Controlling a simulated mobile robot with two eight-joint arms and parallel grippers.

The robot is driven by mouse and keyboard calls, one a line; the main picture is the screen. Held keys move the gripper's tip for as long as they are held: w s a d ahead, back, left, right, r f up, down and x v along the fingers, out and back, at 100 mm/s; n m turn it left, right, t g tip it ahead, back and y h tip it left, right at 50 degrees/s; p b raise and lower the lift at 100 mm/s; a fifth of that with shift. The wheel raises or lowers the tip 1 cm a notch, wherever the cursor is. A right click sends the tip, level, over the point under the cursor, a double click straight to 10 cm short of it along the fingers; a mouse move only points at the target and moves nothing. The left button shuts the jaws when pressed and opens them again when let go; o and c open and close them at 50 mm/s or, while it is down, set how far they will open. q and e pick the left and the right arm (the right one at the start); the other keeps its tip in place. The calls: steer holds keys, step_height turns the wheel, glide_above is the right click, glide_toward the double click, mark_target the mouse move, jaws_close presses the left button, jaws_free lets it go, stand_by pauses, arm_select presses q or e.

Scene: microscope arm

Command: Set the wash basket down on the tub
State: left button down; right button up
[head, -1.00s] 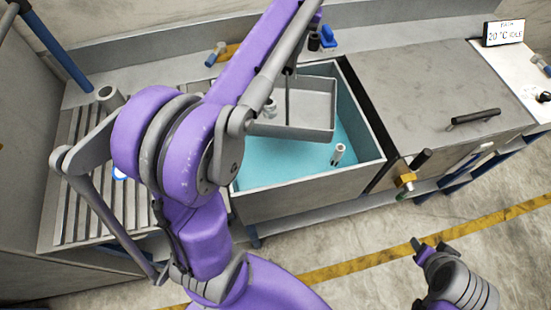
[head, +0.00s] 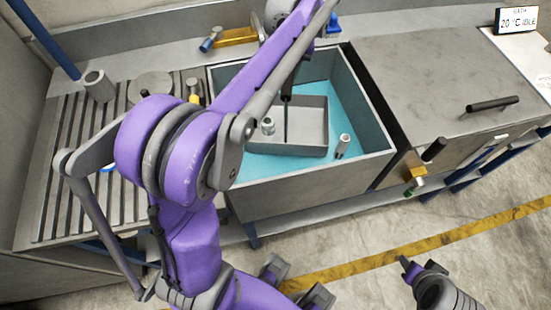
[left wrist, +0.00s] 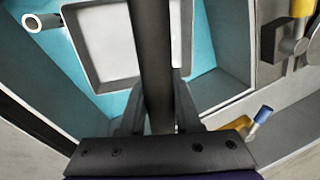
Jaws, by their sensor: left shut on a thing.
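The wash basket (head: 310,118) is a shallow grey rectangular tray with a thin dark upright handle (head: 287,122). It is inside the grey tub (head: 310,190), whose inside shows teal, and it looks roughly level. I cannot tell whether its underside touches anything. In the left wrist view the basket (left wrist: 105,50) is below my left gripper (left wrist: 157,102), which is shut on the dark handle (left wrist: 152,60). My left arm hides part of the basket's left side and the gripper in the head view. My right gripper (head: 408,268) is at the lower right, away from the tub; its jaws are unclear.
A small metal cylinder (head: 268,126) is in the basket. A post (head: 343,145) stands in the tub to the basket's right. A slatted drainboard (head: 65,160) lies left, a lidded steel unit (head: 430,80) right. A yellow valve (head: 235,38) is behind the tub.

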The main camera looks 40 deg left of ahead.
arm_select(q)
step_height(320, 180, down, 4)
steer(key=s+a+n+b, duration=0.2)
steer(key=s+n+b, duration=0.1)
steer(key=b, duration=0.1)
glide_above(271, 121)
steer(key=shift+n+g, duration=0.4)
steer(key=f, duration=0.6)
steer(key=shift+w+d, duration=0.15)
steer(key=shift+w, duration=0.15)
steer(key=shift+f, duration=2)
steer(key=shift+f+b, duration=0.1)
steer(key=shift+b, duration=0.2)
steer(key=shift+f, duration=0.35)
steer(key=shift+f+b, duration=0.15)
steer(key=shift+b, duration=0.15)
steer(key=c, duration=0.6)
jaws_free()
